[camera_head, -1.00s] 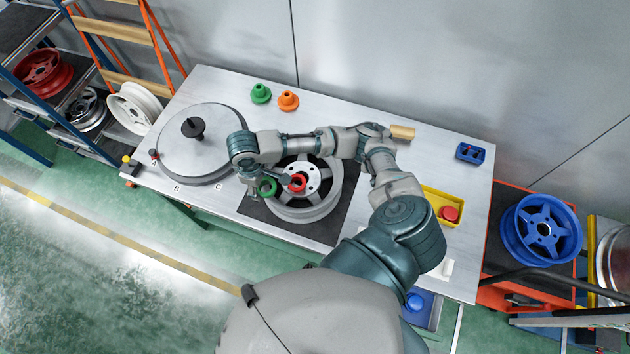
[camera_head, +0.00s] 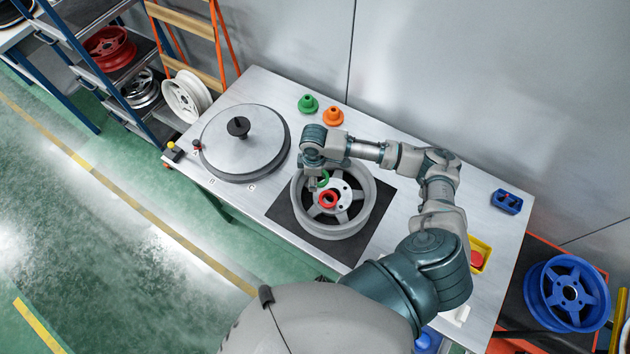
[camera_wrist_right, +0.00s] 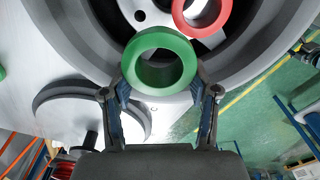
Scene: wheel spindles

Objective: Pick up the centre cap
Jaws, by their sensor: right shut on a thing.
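A round red piece (camera_head: 477,259), which may be the centre cap, lies in the yellow tray (camera_head: 484,243) at the right of the bench, partly hidden by my arm. My right gripper (camera_head: 318,182) is above the left part of the grey wheel (camera_head: 372,205), shut on a green ring-shaped piece (camera_head: 324,178). In the right wrist view the green piece (camera_wrist_right: 160,62) sits between the fingertips, its hole facing the camera. A red ring (camera_head: 328,199) is at the wheel's hub, just beyond the green piece. My left gripper is not in view.
A round grey turntable (camera_head: 240,150) with a black knob stands at the left. A green cone (camera_head: 308,104) and an orange cone (camera_head: 333,116) stand at the back edge. A blue holder (camera_head: 507,201) is at the right. The wheel rests on a dark mat (camera_head: 285,212).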

